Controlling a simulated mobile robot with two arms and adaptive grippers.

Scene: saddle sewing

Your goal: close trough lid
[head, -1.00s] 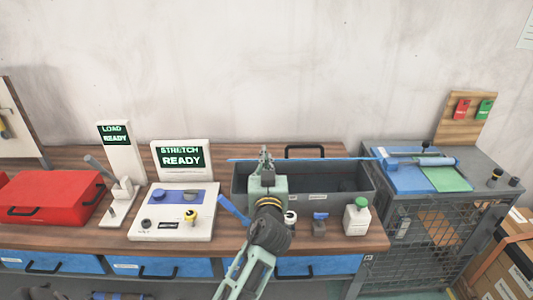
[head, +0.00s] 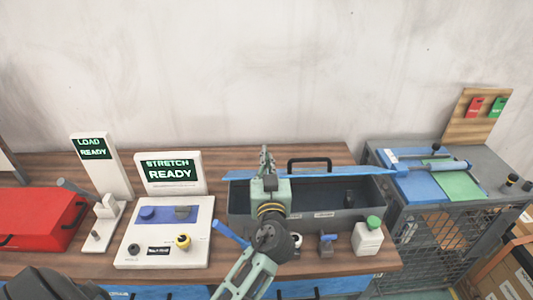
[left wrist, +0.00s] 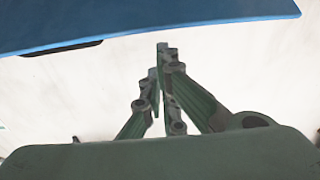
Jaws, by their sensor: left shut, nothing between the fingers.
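The trough (head: 330,222) is a dark grey open box at the back right of the bench. Its blue lid (head: 335,174) stands raised and shows nearly edge-on as a thin strip, with a black handle (head: 309,160) behind it. The trough's inside is visible below the lid. My left gripper (head: 265,152) is shut and empty, its tips at the left part of the lid, left of the handle. In the left wrist view the lid (left wrist: 150,20) fills the top and the shut fingers (left wrist: 160,55) point towards it with a gap in the picture; contact cannot be told. My right gripper is not in view.
A white bottle with a green cap (head: 367,237) and small items stand in front of the trough. A white control panel (head: 165,232), a screen (head: 170,173) and a red case (head: 35,218) are to the left. A grey cabinet (head: 435,225) with a blue tray stands right.

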